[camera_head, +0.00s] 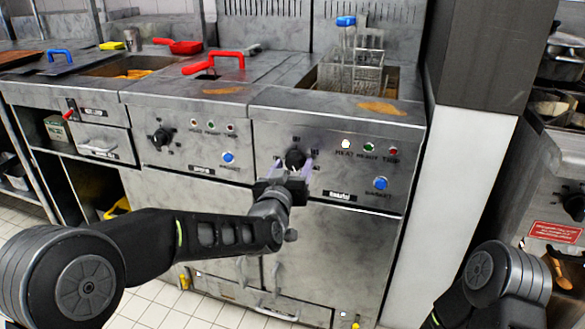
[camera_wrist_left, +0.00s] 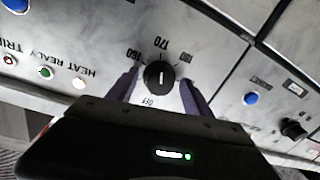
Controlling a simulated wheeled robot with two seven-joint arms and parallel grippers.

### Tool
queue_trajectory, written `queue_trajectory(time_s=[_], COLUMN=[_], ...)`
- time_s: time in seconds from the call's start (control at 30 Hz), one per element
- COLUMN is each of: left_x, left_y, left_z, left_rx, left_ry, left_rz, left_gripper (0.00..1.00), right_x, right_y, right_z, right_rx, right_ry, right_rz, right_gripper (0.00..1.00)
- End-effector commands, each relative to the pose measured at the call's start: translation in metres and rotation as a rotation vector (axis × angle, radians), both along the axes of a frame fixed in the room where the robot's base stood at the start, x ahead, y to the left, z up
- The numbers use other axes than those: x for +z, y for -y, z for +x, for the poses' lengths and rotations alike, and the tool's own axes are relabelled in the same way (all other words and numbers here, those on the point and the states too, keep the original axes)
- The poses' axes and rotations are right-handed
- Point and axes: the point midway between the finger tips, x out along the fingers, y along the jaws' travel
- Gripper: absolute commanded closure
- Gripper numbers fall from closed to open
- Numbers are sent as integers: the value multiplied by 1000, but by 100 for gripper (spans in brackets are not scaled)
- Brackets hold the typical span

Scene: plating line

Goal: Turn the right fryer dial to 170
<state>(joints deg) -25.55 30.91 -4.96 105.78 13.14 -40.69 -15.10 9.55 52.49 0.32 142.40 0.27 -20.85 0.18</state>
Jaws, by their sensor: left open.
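The right fryer dial (camera_head: 295,157) is a round black knob on the right fryer's steel front panel. In the left wrist view the dial (camera_wrist_left: 159,75) shows a short white mark, with printed 160, 170, 180 and OFF around it. I cannot tell for sure which end of the mark is the pointer. My left gripper (camera_head: 293,169) is open in front of the dial. In the wrist view its two fingers stand on either side of the knob; I cannot tell whether they touch it. My right arm shows at the lower right, but its gripper is out of view.
The left fryer dial (camera_head: 161,138) is on the neighbouring panel. A blue basket button (camera_head: 380,183) and small indicator lights (camera_head: 369,147) are right of the right dial. A wire basket (camera_head: 354,72) with a blue handle sits above. A white side wall (camera_head: 427,205) bounds the right.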

Motion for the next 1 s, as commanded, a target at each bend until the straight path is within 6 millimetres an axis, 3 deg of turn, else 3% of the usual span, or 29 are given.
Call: queue_trajectory(time_s=[0.27,0.63,1.0], left_x=[2,3,2], left_y=[-4,-17,-19], left_z=[-15,-70,-76], left_rx=[0,0,0], left_ry=[1,-1,0], left_rz=[0,-1,0], left_gripper=[41,41,41], right_x=[3,11,11], right_y=[0,-3,-3], right_z=[0,-2,-3], right_rx=[1,6,6], right_ry=[0,-5,-4], right_rz=[1,4,5], right_gripper=[64,64,64])
